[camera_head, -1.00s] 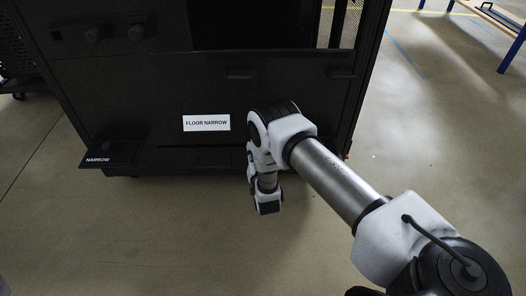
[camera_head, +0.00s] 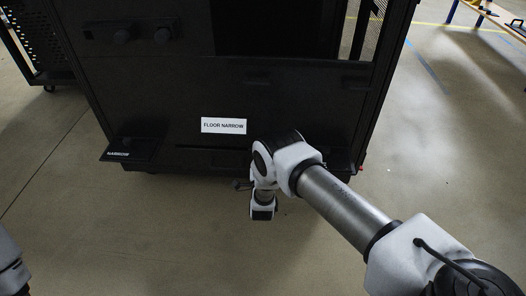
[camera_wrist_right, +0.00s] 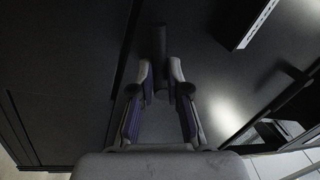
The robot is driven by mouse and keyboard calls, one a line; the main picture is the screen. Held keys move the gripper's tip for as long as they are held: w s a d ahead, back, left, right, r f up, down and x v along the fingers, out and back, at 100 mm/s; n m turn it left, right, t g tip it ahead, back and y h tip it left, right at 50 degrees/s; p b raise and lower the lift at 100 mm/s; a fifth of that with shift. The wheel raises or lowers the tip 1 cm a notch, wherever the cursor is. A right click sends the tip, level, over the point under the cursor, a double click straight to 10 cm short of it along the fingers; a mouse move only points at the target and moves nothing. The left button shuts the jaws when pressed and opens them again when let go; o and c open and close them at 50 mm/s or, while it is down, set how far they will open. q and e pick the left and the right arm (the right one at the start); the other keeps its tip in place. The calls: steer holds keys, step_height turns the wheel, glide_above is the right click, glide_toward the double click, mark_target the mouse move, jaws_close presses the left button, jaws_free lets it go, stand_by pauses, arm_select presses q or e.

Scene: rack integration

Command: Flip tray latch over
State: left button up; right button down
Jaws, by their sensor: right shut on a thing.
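The dark rack (camera_head: 300,110) stands in front of me with a "FLOOR NARROW" label (camera_head: 223,126) on its lower front. My right arm reaches to the rack's lower front edge, just right of and below the label. In the right wrist view, my right gripper (camera_wrist_right: 160,82) is shut on a dark round post (camera_wrist_right: 159,42), seemingly the tray latch. The post lies between the fingertips against the dark panel. In the head view my own wrist hides the right fingertips and the latch. My left gripper is out of view; only a bit of my left arm shows at the lower left edge.
A shelf marked "NARROW" (camera_head: 131,150) juts from the rack's lower left corner. Dark knobs (camera_head: 123,36) sit on the upper left panel. Another perforated rack (camera_head: 38,45) stands at far left. A blue-legged bench (camera_head: 490,12) is at upper right. The floor in front is clear.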

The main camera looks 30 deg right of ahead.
steer(key=m, duration=0.3)
steer(key=r+m+h+p, duration=0.1)
steer(key=m, duration=0.1)
steer(key=shift+w+a+m+p, duration=0.1)
steer(key=shift+a+m+p, duration=0.1)
steer(key=shift+m+p, duration=0.15)
steer(key=shift+m+g+h, duration=0.25)
steer(key=shift+g+h, duration=0.05)
steer(key=shift+h, duration=0.1)
steer(key=c, duration=1.2)
jaws_free()
steer(key=shift+o, duration=0.2)
steer(key=v, duration=1.2)
